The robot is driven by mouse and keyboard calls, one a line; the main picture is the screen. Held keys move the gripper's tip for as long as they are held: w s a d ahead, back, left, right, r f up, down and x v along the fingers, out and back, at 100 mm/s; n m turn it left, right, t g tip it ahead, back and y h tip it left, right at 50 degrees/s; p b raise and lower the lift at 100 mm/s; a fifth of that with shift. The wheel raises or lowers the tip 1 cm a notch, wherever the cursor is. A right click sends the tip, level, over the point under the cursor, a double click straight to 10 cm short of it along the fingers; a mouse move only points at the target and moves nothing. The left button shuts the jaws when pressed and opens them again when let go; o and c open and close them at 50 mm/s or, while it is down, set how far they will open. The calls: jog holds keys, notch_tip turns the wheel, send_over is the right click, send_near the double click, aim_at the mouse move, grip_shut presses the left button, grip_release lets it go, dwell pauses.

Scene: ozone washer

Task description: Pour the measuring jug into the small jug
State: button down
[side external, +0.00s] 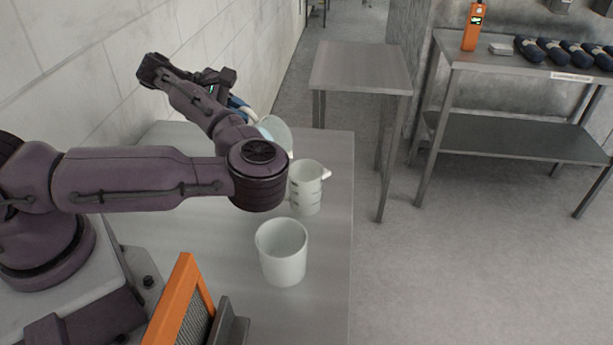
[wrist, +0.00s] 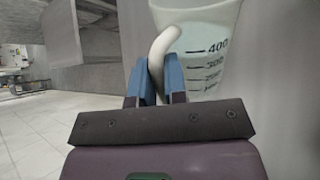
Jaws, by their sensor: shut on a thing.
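The measuring jug (wrist: 205,50) is clear with black volume marks and a pale handle (wrist: 160,52). My gripper (wrist: 160,78) is shut on that handle, with blue fingers on either side. In the side view my gripper (side external: 240,108) holds the measuring jug (side external: 276,134) above the table, partly hidden by my arm. Its rim seems tipped to the right, and pale bluish contents show inside. A smaller pale jug with dark marks, apparently the small jug (side external: 306,190), stands upright on the table, just below and right of the held jug. I cannot tell whether liquid is flowing.
A plain white beaker (side external: 282,254) stands on the grey table (side external: 325,265) nearer the camera. An orange-framed panel (side external: 178,305) is at the front. A bare side table (side external: 360,68) stands behind. A steel shelf bench (side external: 520,140) holds an orange device (side external: 474,27) and dark items.

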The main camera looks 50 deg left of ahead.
jog(key=shift+w+d+r+m+g+y+p, duration=0.3)
jog(key=shift+d+r+g+y+p, duration=0.35)
jog(key=shift+p, duration=0.55)
jog(key=shift+w+d+r+m+g+y+p, duration=0.25)
jog(key=shift+d+r+y+p, duration=0.2)
jog(key=shift+r+p, duration=0.6)
dwell(3.9)
jog(key=f+h, duration=0.1)
jog(key=a+f+n+t+h, duration=0.1)
jog(key=s+a+f+t, duration=0.1)
jog(key=shift+s+a+f+h, duration=0.1)
jog(key=shift+a+f+h, duration=0.15)
jog(key=shift+f+h, duration=0.15)
jog(key=shift+s+a+f+n+t+h+b, duration=0.15)
jog(key=shift+a+f+n+t+h+b, duration=0.15)
jog(key=shift+a+f+h, duration=0.15)
jog(key=shift+s+a+f+n+t+h+b, duration=0.15)
jog(key=shift+a+f+n+t+h+b, duration=0.15)
jog(key=shift+f, duration=0.25)
jog(key=shift+s+a+f+n+t+h+b, duration=0.55)
jog(key=shift+a+f+t+b, duration=0.4)
jog(key=shift+f, duration=0.3)
jog(key=shift+s+a+f+n+t+h+b, duration=0.5)
jog(key=shift+a+f+t+h+b, duration=0.2)
jog(key=shift+a+f+b, duration=0.4)
jog(key=shift+s+a+f+n+t+h+b, duration=0.55)
jog(key=shift+a+f+t+b, duration=0.3)
jog(key=shift+f, duration=0.5)
